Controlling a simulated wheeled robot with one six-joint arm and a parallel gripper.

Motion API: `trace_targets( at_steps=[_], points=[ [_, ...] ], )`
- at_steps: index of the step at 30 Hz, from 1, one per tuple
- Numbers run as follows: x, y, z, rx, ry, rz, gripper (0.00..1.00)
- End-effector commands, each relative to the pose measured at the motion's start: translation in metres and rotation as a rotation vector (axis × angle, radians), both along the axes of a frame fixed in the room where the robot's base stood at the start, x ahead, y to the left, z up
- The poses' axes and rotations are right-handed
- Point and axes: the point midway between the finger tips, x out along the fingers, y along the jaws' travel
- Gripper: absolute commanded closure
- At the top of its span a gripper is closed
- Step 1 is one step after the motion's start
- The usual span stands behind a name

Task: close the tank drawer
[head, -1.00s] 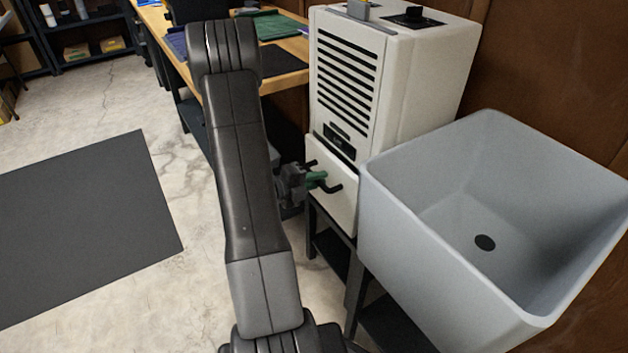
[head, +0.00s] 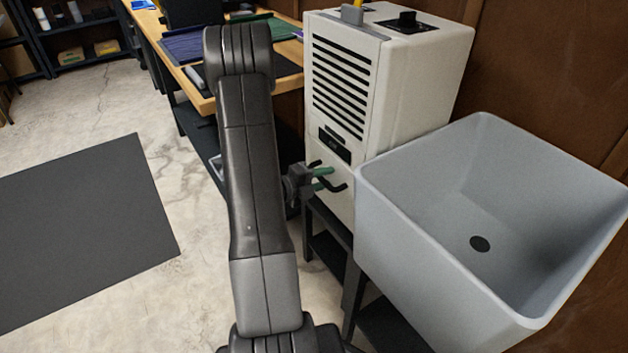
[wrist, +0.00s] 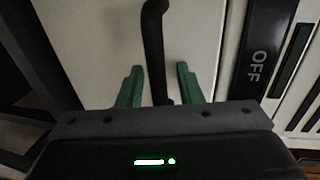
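The tank drawer (head: 341,208) is the pale lower front of the white slatted machine (head: 431,75). Its front looks flush or nearly flush with the body above; I cannot tell whether a thin gap remains. A black bar handle (head: 338,187) stands out from it. My gripper (head: 321,179) is at the handle, its green fingertips pointing at the drawer. In the wrist view my gripper (wrist: 159,86) is open, one green finger on each side of the handle (wrist: 154,45), with space visible between. The drawer front (wrist: 95,45) fills much of that view.
A grey sink (head: 410,225) stands close to the right of the drawer and overlaps its lower right in view. A wooden workbench (head: 283,84) is behind my arm. A dark mat (head: 80,230) lies on the open floor at left.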

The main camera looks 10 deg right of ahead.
Motion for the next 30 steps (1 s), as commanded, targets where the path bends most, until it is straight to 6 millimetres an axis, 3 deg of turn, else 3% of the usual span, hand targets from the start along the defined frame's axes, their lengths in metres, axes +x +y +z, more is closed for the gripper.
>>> trace_targets(
  at_steps=[5, 21, 30],
  points=[
    [-0.005, 0.015, 0.005, 0.001, 0.002, 0.004, 0.67],
    [-0.032, 0.094, 0.022, 0.000, 0.001, 0.006, 0.67],
    [-0.043, 0.121, 0.027, 0.000, 0.001, 0.002, 0.67]
  ],
)
